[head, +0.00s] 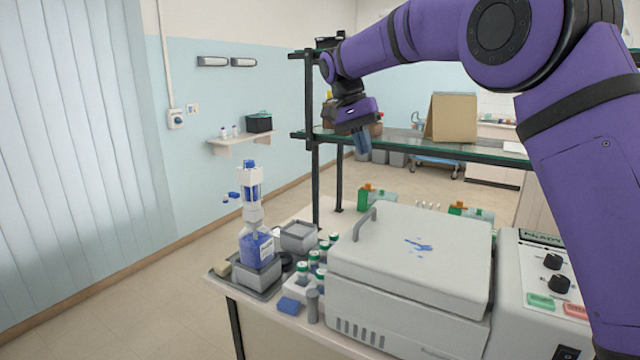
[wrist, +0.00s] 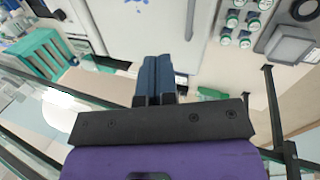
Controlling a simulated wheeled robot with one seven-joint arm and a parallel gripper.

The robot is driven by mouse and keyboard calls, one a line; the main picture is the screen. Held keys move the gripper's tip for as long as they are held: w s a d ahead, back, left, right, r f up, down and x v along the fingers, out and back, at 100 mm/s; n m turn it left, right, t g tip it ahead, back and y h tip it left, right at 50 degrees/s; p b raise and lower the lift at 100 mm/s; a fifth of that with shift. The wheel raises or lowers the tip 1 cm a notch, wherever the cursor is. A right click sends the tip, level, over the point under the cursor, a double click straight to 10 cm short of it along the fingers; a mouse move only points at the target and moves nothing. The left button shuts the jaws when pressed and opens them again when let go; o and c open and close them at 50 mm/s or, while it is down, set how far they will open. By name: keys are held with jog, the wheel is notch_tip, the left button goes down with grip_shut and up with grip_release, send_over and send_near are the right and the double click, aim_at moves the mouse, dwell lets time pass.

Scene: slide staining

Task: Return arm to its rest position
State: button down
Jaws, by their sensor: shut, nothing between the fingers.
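My gripper (head: 363,142) hangs from my purple arm in the head view, in the air above the back of the bench and close to the glass shelf. Its blue fingers point down. In the wrist view my gripper (wrist: 157,62) has its two fingers side by side and pressed together, with nothing between them. The fingers touch nothing that I can see.
A grey lidded box (head: 412,255) with a blue mark stands on the bench. A glass shelf (head: 470,151) on dark posts runs behind. A blue-filled dispenser bottle (head: 256,246), green-capped vials (head: 315,257) and a control unit (head: 553,290) flank the box.

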jog(key=s+d+r+n+t+y, duration=0.1)
jog(key=s+d+r+t, duration=0.15)
jog(key=s+d, duration=0.65)
jog(key=s+d+r+n+t+y, duration=0.15)
jog(key=s+d+r, duration=0.35)
jog(key=s, duration=0.6)
jog(key=s+d+f+t, duration=0.1)
jog(key=s+d+f, duration=0.1)
jog(key=s, duration=0.4)
jog(key=s+d+f+n+t, duration=0.1)
jog(key=s+d+f, duration=0.1)
jog(key=s+f, duration=0.3)
jog(key=s+d+f+n+t, duration=0.1)
jog(key=s+d+f, duration=0.1)
jog(key=s, duration=0.6)
jog(key=shift+s+d+f+y, duration=0.4)
jog(key=shift+f+y, duration=0.05)
jog(key=shift+f, duration=0.3)
